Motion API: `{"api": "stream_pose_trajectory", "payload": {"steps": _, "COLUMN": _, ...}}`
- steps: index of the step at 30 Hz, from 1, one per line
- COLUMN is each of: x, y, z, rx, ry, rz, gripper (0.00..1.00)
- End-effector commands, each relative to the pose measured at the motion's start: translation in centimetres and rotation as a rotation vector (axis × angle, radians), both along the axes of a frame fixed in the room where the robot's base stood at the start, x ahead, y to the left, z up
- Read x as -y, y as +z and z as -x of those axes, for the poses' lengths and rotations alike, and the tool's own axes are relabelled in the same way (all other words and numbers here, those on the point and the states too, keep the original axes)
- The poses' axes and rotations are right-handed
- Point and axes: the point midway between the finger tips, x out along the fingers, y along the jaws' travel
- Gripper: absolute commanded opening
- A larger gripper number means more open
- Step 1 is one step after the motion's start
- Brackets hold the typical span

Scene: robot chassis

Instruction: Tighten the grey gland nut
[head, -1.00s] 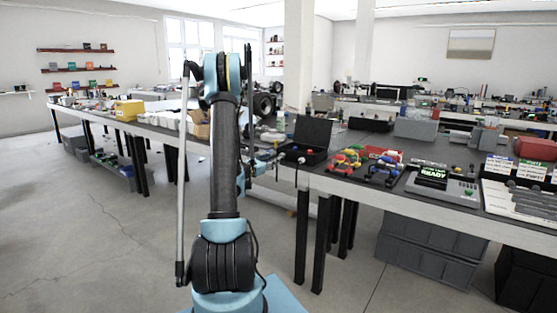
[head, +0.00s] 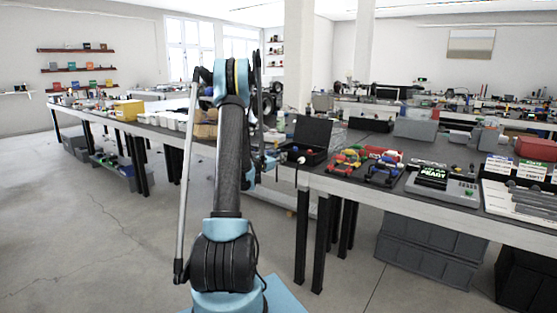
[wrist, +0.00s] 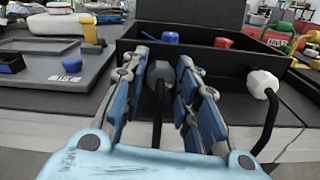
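The grey gland nut (wrist: 160,73) is a dark grey hexagonal piece on a dark cable at the front wall of the black open box (wrist: 222,63). In the wrist view it lies between the blue fingers of my gripper (wrist: 163,60). The fingers stand apart on either side of it, with narrow gaps showing, so it does not look gripped. A white gland nut (wrist: 262,84) on a black cable is at the box front, right of my right finger. In the head view the box (head: 318,135) shows beyond my arm, and the grey nut cannot be made out.
A blue cap (wrist: 170,38) and a red cap (wrist: 223,42) stand in the box. A grey tray (wrist: 60,64) lies left of it. Red, green and yellow parts (head: 345,160) and a grey device (head: 440,184) lie to the right on the bench.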

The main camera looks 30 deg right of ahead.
Motion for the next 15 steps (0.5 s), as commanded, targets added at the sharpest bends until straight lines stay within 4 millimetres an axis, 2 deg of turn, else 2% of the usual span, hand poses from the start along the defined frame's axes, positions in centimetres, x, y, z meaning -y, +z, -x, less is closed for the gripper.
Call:
{"api": "stream_pose_trajectory", "payload": {"steps": 1, "x": -0.01, "y": 0.00, "z": 0.00, "rx": 0.000, "ry": 0.000, "rz": 0.000, "gripper": 0.08}}
{"api": "stream_pose_trajectory", "payload": {"steps": 2, "x": -0.01, "y": 0.00, "z": -0.01, "rx": 0.000, "ry": 0.000, "rz": 0.000, "gripper": 0.01}}
{"api": "stream_pose_trajectory", "payload": {"steps": 3, "x": -0.02, "y": 0.00, "z": -0.01, "rx": 0.000, "ry": 0.000, "rz": 0.000, "gripper": 0.00}}
{"api": "stream_pose_trajectory", "payload": {"steps": 9, "x": -0.04, "y": 0.01, "z": -0.05, "rx": 0.021, "ry": 0.001, "rz": -0.009, "gripper": 0.00}}
{"api": "stream_pose_trajectory", "payload": {"steps": 15, "x": -0.04, "y": 0.01, "z": -0.04, "rx": 0.145, "ry": 0.002, "rz": -0.060, "gripper": 0.00}}
